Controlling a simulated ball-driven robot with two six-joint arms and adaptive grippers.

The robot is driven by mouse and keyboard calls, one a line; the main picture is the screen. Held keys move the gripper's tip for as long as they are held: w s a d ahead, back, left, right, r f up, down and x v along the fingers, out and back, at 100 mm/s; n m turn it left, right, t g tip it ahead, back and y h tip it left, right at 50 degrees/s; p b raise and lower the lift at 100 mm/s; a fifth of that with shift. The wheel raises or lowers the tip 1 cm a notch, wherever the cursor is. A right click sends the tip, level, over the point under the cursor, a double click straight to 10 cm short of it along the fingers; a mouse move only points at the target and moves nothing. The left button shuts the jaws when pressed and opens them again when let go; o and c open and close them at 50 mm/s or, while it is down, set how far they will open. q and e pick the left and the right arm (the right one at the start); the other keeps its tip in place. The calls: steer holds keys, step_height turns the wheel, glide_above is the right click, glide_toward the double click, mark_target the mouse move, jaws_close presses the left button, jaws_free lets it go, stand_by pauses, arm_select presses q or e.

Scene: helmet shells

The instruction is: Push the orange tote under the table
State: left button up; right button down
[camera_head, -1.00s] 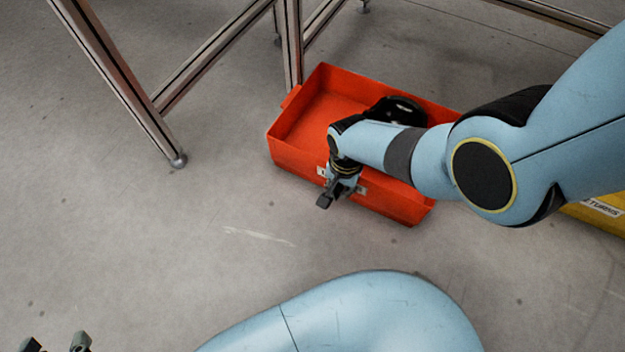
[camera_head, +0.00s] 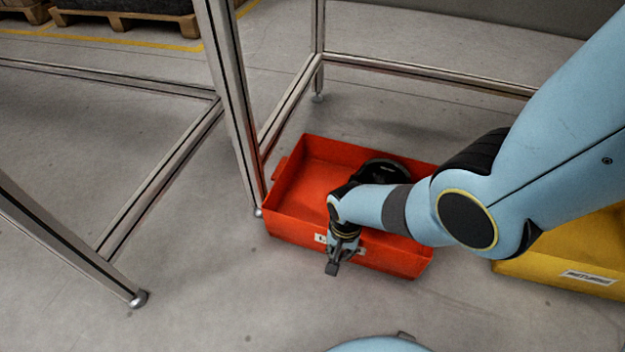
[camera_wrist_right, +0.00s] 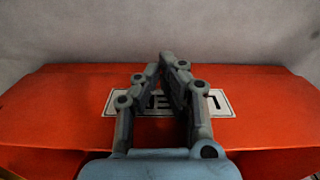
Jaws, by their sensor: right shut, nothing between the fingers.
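The orange tote (camera_head: 388,260) sits on the floor in the head view, an open box with a white label on its near wall. Its left end is beside the foot of a metal table leg (camera_head: 235,110). The tabletop is out of view. My right gripper (camera_head: 333,270) is shut and empty at the near wall, in front of the label. In the right wrist view, the shut fingers (camera_wrist_right: 166,75) cover the middle of the label on the orange wall (camera_wrist_right: 60,110). Contact cannot be told. My forearm hides part of the tote's inside. My left gripper is out of view.
A yellow bin (camera_head: 540,268) with a label stands right of the tote. Another table leg (camera_head: 70,245) stands at the left. A low rail (camera_head: 430,73) runs behind the tote. Pallets (camera_head: 130,18) lie far back. Floor left of the tote is open.

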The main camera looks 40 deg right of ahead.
steer(key=w+d, duration=0.1)
steer(key=d, duration=0.1)
steer(key=w+d+b, duration=0.1)
steer(key=w+d, duration=0.1)
steer(key=shift+w+d, duration=0.2)
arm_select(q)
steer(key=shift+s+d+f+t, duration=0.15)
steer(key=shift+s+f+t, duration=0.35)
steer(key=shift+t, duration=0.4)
arm_select(e)
steer(key=shift+r, duration=0.1)
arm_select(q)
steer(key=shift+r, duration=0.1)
arm_select(e)
steer(key=shift+a, duration=0.1)
